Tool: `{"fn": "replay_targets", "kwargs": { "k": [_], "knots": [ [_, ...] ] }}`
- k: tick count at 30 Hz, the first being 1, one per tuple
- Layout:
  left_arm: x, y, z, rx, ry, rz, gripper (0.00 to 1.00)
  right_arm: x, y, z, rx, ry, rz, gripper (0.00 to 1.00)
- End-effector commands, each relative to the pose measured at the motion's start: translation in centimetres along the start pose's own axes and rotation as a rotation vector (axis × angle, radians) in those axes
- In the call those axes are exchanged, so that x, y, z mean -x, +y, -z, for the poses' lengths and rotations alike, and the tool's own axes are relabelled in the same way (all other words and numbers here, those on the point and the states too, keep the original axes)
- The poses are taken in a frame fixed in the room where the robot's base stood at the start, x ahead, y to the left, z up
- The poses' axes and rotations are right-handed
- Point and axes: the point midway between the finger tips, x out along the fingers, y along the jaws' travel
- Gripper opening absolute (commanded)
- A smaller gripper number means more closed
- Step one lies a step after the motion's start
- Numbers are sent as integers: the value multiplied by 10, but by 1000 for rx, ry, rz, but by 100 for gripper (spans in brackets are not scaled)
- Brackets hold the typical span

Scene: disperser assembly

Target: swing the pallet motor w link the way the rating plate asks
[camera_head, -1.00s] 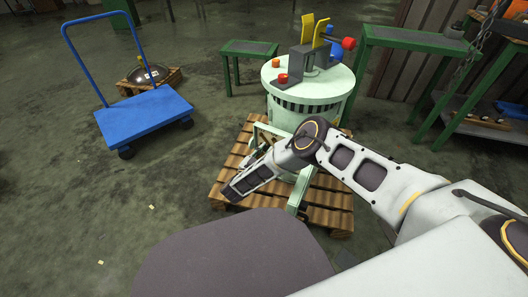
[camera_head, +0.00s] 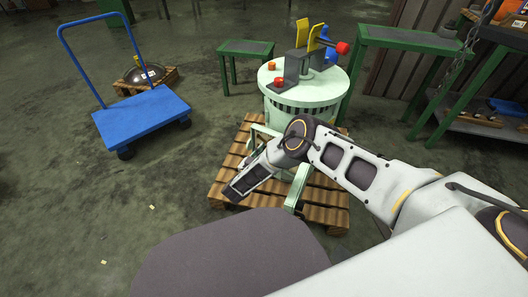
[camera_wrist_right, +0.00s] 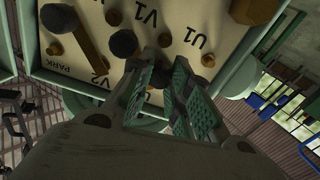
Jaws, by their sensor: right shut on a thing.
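The pale green pallet motor (camera_head: 303,98) stands on a wooden pallet (camera_head: 325,214). In the right wrist view its cream terminal board (camera_wrist_right: 125,22) reads U1, V1, V2 and PARK, with brass posts and links with dark knobs. One brass link (camera_wrist_right: 83,42) lies at the left beside PARK; another dark knob (camera_wrist_right: 124,43) is near the middle. My right gripper (camera_wrist_right: 167,70) reaches the board and is shut on a dark piece between its pads, apparently the W link's knob; the fingers mostly hide it. No W label is readable. My left gripper is not in view.
A blue trolley (camera_head: 143,116) stands at the left, with a small pallet (camera_head: 131,86) behind it. Green benches (camera_head: 245,47) stand behind and to the right (camera_head: 408,38). Yellow levers and red knobs rise above the motor. The floor at the left front is clear.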

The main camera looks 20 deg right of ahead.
Motion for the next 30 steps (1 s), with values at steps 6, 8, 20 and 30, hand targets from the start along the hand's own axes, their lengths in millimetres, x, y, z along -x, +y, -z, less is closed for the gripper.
{"fn": "replay_targets", "kwargs": {
  "k": [6, 8, 20, 30],
  "knots": [
    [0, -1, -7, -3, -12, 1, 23, 1, -1, 1, -2, 1, 2, 36],
    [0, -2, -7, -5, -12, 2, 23, 0, -1, 1, -2, 1, 2, 43],
    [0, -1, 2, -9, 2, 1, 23, 0, 0, 0, -1, 0, -1, 43],
    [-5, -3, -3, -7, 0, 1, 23, 0, -1, -5, -53, -1, -2, 43]
  ]
}}
